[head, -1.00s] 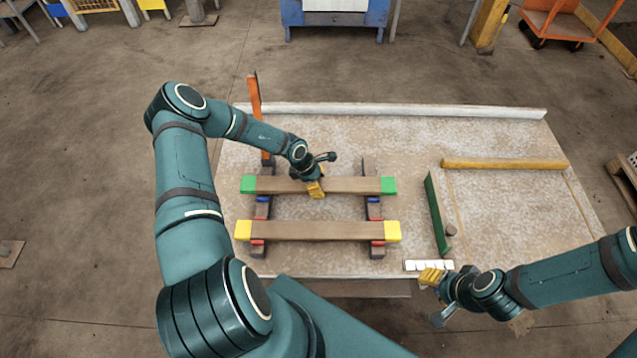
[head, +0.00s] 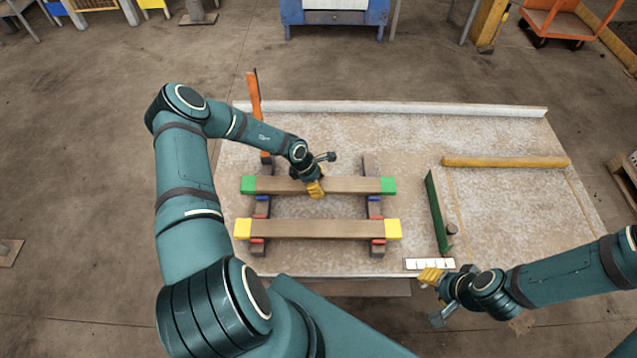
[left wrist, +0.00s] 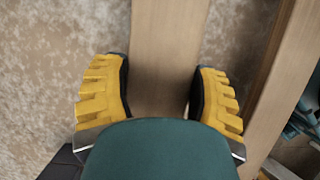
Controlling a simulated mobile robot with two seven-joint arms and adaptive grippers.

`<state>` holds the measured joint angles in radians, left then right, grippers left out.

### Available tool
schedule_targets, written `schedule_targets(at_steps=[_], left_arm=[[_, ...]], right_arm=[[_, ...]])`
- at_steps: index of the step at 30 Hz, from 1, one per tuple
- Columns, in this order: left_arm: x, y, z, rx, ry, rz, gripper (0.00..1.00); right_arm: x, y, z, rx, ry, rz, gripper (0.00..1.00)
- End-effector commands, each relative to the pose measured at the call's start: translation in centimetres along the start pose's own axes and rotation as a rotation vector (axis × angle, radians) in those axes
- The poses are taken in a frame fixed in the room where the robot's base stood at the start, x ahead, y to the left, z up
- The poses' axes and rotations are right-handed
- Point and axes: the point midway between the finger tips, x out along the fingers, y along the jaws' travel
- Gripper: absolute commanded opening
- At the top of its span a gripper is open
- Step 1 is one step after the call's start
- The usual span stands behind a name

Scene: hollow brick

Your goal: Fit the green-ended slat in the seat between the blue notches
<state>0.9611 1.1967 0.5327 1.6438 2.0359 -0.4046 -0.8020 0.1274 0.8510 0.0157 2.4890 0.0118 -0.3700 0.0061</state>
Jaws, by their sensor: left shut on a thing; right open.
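The green-ended slat (head: 350,185) lies across the two dark rails, its green ends at left and right, just above the blue notches (head: 374,199) in the head view. My left gripper (head: 315,189) is shut on the slat near its middle. In the left wrist view, the yellow fingers (left wrist: 158,95) stand either side of the slat (left wrist: 165,50). Whether the slat is fully down in its seat cannot be told. My right gripper (head: 430,277) is open and empty near the table's front edge.
A yellow-ended slat (head: 310,229) lies across the rails by the red notches (head: 377,242), nearer me. A green bar (head: 437,212), a white block strip (head: 428,264) and a yellow bar (head: 505,162) lie to the right.

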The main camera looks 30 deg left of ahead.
Motion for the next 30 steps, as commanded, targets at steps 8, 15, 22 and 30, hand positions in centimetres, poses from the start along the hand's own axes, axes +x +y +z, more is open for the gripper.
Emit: schedule_targets(at_steps=[8, 15, 22, 30], left_arm=[[0.4, 0.0, -0.1, 0.0, -0.001, 0.001, 0.19], [0.8, 0.0, -0.3, 0.0, -0.001, 0.001, 0.19], [1.1, 0.1, -0.4, 0.0, -0.001, 0.001, 0.19], [1.1, 0.0, -0.5, 0.0, 0.0, 0.001, 1.0]], right_arm=[[0.3, 0.1, 0.0, 0.0, 0.0, 0.0, 0.47], [0.6, 0.2, 0.1, 0.0, 0.0, 0.0, 0.47], [0.8, 0.3, 0.1, 0.0, 0.0, 0.0, 0.47], [0.8, 0.3, 0.1, 0.0, 0.0, 0.0, 0.47]])
